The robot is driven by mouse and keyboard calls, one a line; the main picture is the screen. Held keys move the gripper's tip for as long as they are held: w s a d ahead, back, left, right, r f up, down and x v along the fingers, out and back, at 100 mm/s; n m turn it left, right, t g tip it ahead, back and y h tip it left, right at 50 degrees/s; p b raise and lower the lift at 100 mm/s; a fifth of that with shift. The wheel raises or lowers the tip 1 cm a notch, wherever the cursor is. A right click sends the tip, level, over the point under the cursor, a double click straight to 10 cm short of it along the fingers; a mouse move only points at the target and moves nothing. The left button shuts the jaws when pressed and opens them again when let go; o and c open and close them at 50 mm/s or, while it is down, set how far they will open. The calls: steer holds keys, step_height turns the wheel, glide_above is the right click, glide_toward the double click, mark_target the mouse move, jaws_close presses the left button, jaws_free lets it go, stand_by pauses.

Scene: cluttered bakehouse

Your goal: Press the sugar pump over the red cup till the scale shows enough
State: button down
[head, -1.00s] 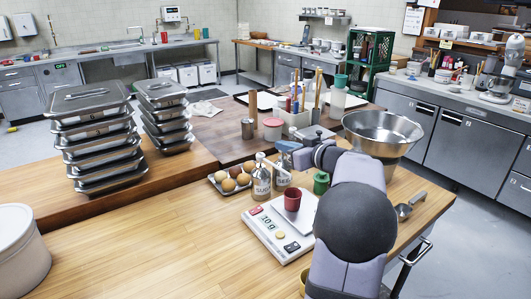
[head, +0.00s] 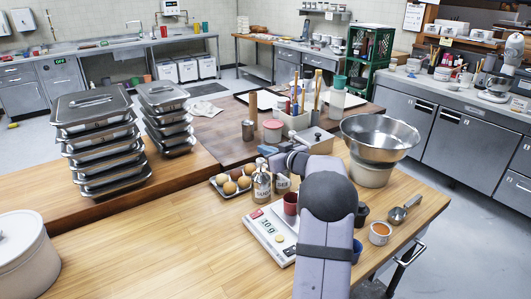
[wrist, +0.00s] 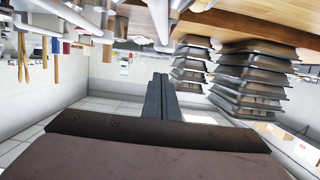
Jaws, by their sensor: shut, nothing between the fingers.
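The sugar pump bottle (head: 261,188) stands behind the scale (head: 266,240), beside a second labelled bottle (head: 282,184). The red cup (head: 290,204) stands upright on the scale, partly hidden by my arm. White spout-like parts near the top of that view are hard to identify.
Eggs in a tray (head: 222,186) sit left of the bottles. A steel bowl (head: 380,136), an orange-filled cup (head: 380,233) and a measuring scoop (head: 404,209) are to the right. Stacked lidded pans (head: 95,140) stand at the left.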

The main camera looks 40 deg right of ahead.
mark_target(263, 162)
steer(key=shift+s+f+p, duration=0.15)
steer(key=shift+f+p, duration=0.25)
steer(key=shift+f, duration=1.05)
steer(key=shift+f+b, duration=0.15)
steer(key=shift+b, duration=0.2)
steer(key=shift+f+b, duration=0.4)
steer(key=shift+b, duration=0.7)
steer(key=f+b, duration=0.1)
steer(key=b, duration=0.5)
steer(key=shift+f, duration=0.15)
step_height(263, 162, up, 4)
steer(key=shift+r, duration=0.2)
steer(key=b+v, duration=0.4)
steer(key=v, duration=0.6)
steer(key=shift+r, duration=0.25)
